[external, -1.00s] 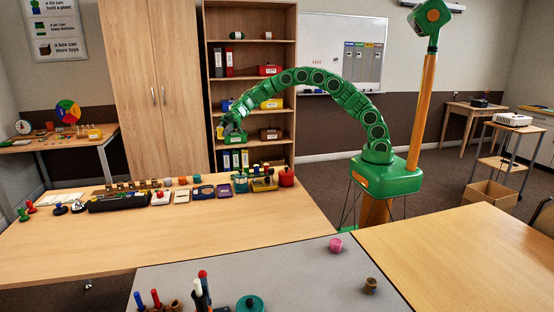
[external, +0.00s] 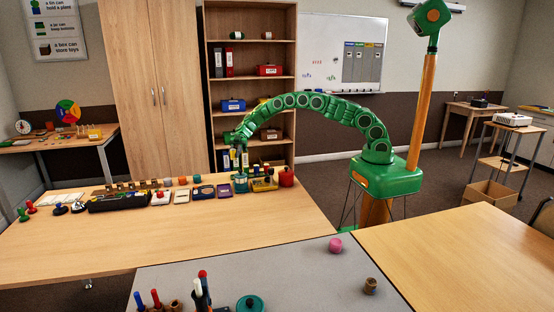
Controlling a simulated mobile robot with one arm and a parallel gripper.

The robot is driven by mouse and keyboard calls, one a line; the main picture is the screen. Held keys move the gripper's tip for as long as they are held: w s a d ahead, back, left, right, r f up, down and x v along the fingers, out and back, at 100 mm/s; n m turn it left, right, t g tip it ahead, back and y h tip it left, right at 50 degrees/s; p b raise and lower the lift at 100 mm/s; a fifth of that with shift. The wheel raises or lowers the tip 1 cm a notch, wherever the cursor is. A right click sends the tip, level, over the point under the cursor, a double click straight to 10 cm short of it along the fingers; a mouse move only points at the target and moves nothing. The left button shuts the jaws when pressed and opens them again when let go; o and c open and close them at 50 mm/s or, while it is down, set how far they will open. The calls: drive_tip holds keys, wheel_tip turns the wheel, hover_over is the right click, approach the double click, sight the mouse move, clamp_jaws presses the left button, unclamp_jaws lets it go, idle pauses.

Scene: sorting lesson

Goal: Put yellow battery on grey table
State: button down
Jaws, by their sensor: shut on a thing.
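My gripper (external: 239,157) points down over the back of the wooden table, just above a teal container (external: 240,184). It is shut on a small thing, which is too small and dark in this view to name. I cannot make out the yellow battery for certain. The grey table (external: 300,270) is in the foreground, well away from my gripper.
Beside the teal container, a yellow tray (external: 264,186) with small things and a red pot (external: 286,177) stand on the wooden table (external: 150,235). The grey table holds a pink cylinder (external: 335,245), a brown cylinder (external: 370,285), a teal lid (external: 250,303) and pens (external: 200,290). Its middle is clear.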

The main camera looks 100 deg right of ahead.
drive_tip(key=shift+s+d+f, duration=0.5)
drive_tip(key=shift+d+f, duration=0.05)
drive_tip(key=shift+f, duration=0.25)
drive_tip(key=shift+f, duration=4.75)
drive_tip(key=shift+f, duration=0.25)
drive_tip(key=c, duration=0.8)
unclamp_jaws()
drive_tip(key=shift+o, duration=0.2)
